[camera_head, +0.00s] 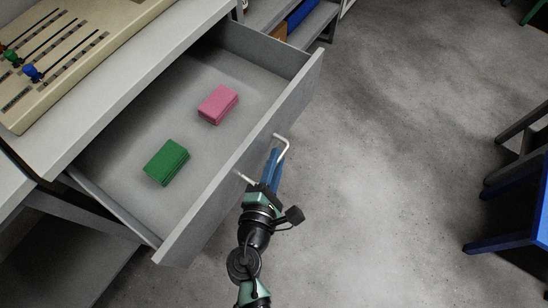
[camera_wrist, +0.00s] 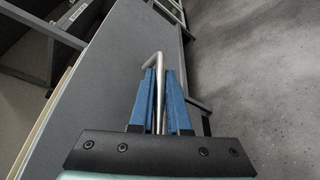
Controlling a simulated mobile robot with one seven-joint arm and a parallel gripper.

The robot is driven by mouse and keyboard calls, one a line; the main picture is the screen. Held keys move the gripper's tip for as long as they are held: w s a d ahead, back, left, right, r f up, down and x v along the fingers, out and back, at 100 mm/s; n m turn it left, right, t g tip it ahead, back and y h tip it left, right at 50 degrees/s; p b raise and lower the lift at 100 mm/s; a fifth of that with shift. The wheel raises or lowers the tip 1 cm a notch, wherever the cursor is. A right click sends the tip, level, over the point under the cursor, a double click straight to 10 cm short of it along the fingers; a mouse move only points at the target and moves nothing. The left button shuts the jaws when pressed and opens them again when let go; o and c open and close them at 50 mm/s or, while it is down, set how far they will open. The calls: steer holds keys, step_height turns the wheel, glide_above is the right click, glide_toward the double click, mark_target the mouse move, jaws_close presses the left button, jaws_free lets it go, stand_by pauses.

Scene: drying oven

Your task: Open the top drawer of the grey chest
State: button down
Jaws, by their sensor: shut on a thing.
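The top drawer (camera_head: 240,150) of the grey chest (camera_head: 105,85) is pulled far out in the head view, with its inside showing. Its front panel also fills much of the wrist view (camera_wrist: 115,75). A pale bar handle (camera_head: 284,143) is fixed on the outer face of the drawer front. My gripper (camera_head: 270,168) is at this handle, with its blue fingers shut around the bar. In the wrist view the fingers (camera_wrist: 160,100) lie on either side of the handle (camera_wrist: 157,62). Part of the handle is hidden behind the fingers.
A green block (camera_head: 166,162) and a pink block (camera_head: 218,104) lie in the drawer. A beige panel with coloured sliders (camera_head: 60,55) is on the chest top. Grey floor (camera_head: 390,150) is clear to the right. Blue furniture (camera_head: 515,215) stands at the right edge.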

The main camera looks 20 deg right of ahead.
steer(key=c, duration=0.9)
jaws_free()
steer(key=v, duration=1.3)
